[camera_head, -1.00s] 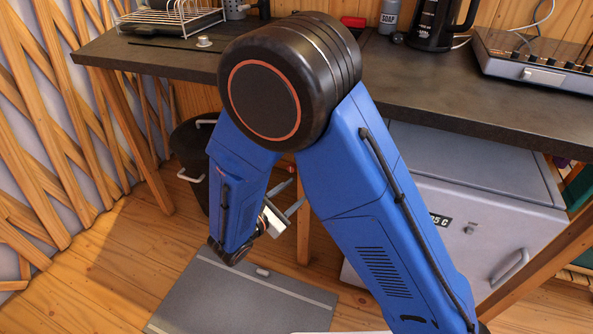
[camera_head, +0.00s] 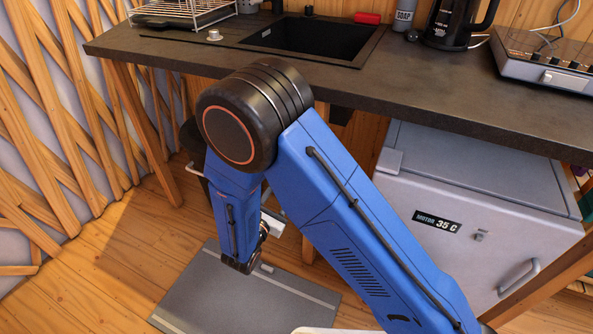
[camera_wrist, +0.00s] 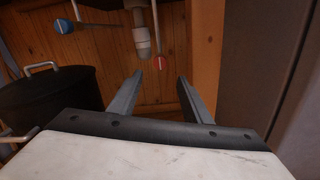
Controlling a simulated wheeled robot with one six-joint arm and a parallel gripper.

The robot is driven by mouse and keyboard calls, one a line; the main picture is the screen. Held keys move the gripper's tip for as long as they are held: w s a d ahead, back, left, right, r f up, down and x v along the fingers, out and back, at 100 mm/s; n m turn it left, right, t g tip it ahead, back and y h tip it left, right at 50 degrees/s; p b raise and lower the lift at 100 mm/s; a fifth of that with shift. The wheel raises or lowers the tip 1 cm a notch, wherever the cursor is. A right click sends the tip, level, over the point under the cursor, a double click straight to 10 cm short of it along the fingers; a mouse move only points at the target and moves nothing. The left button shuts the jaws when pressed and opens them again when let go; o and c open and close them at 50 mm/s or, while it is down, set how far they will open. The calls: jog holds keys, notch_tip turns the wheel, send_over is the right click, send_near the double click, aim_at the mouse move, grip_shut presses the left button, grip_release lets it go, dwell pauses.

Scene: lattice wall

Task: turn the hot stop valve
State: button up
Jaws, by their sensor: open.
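In the wrist view, a thin metal lever with a red tip (camera_wrist: 159,62) hangs below the counter, just right of the drain pipe; I take it as the hot stop valve. A similar lever with a blue tip (camera_wrist: 63,25) is to the upper left. My gripper (camera_wrist: 160,76) is open and empty, its two fingers apart, with the red tip showing beyond and between the fingertips. I cannot tell the exact gap in depth. In the head view, my arm hides most of the gripper, and the valves do not show.
A white drain pipe (camera_wrist: 142,36) comes down between the levers. A dark pot (camera_wrist: 50,95) stands at the left, a wooden post (camera_wrist: 205,45) at the right. The counter (camera_head: 420,95) with its black sink (camera_head: 312,38) is overhead. A grey cabinet (camera_head: 470,190) stands right.

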jog(key=x, duration=1.1)
jog(key=shift+w, duration=0.1)
jog(key=c, duration=1)
